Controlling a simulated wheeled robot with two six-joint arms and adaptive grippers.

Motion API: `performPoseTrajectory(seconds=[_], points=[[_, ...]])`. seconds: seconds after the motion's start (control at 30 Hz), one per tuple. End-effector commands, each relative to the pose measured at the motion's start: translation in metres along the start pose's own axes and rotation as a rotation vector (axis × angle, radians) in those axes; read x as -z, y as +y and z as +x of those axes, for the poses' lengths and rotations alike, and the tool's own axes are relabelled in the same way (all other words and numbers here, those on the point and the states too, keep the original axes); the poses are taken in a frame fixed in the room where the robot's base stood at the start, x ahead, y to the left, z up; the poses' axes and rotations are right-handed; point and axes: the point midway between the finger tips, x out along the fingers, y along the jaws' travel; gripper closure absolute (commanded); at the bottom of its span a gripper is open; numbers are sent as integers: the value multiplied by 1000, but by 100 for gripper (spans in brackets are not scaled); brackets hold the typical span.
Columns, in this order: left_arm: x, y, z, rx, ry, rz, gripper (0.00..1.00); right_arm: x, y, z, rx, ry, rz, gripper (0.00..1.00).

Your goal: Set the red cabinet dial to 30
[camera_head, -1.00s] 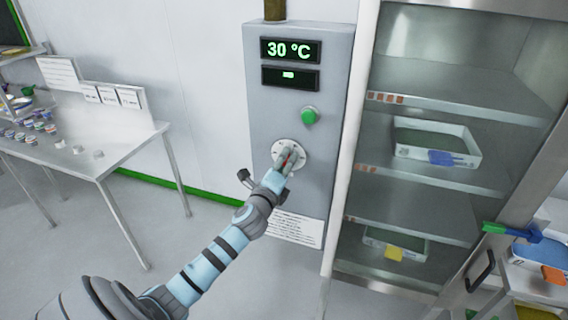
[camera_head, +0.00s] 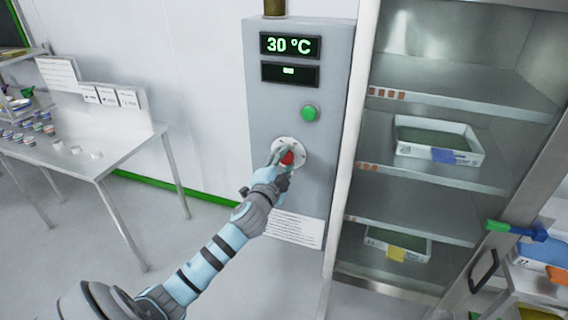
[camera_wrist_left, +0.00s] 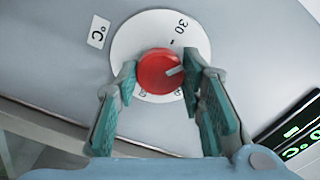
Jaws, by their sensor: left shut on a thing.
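The red dial (camera_head: 287,158) sits on a round white scale plate on the front of the grey cabinet (camera_head: 262,110). My left gripper (camera_head: 280,161) reaches it from below and is shut on it. In the left wrist view, the two fingers flank the red dial (camera_wrist_left: 157,76). Its pale pointer line faces right and slightly up, below the printed 30 (camera_wrist_left: 181,27); some scale marks are hidden by the fingers and dial. The upper display (camera_head: 289,46) reads 30 °C. My right gripper is not in view.
A green button (camera_head: 310,112) is above the dial, and a white text sheet (camera_head: 293,231) is below it. Steel shelves with trays (camera_head: 438,139) stand close on the right. A table (camera_head: 100,155) with small items is at left.

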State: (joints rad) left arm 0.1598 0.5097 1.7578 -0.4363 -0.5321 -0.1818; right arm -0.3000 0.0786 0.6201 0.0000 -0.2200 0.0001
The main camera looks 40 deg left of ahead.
Motion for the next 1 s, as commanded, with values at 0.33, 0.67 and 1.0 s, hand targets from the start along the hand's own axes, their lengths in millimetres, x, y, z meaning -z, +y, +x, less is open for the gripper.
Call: performPoseTrajectory(seconds=[0.33, 0.67, 1.0], points=[[-1, 2, 0, -1, -1, -318, 92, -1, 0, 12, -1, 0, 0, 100], [-1, 1, 0, -1, -1, -536, 92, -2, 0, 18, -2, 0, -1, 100], [-1, 1, 0, -2, -3, -622, 92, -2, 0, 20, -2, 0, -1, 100]])
